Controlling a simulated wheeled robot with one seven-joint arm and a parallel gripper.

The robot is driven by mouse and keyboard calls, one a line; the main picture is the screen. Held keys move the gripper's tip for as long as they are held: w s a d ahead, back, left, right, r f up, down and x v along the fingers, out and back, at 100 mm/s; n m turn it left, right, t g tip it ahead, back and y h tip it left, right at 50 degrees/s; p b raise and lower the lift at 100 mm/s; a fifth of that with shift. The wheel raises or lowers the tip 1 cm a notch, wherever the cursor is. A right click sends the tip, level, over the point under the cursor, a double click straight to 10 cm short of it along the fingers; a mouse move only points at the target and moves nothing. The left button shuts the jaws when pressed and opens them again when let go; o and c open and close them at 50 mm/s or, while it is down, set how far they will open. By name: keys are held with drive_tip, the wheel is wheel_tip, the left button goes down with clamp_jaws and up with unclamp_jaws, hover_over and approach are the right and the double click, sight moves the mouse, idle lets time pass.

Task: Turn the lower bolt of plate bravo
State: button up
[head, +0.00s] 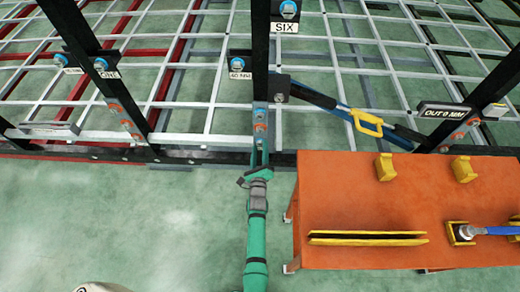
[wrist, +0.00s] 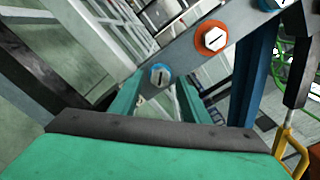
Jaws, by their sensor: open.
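A narrow grey-blue plate (head: 260,115) with coloured bolts is on the dark middle post in the head view. No label reading "bravo" is legible. My gripper (head: 260,150) is just below the plate in the head view.
An orange table (head: 360,200) with yellow holders and a blue-handled tool (head: 490,231) stands at the right. A blue-black bar with a yellow handle (head: 368,124) slants behind it. Similar plates with bolts are on the left (head: 120,112) and right posts. The green floor at left is clear.

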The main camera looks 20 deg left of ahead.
drive_tip(key=shift+w, duration=0.2)
drive_tip(key=c, duration=1.1)
drive_tip(key=shift+o, duration=0.2)
drive_tip(key=shift+n, duration=0.3)
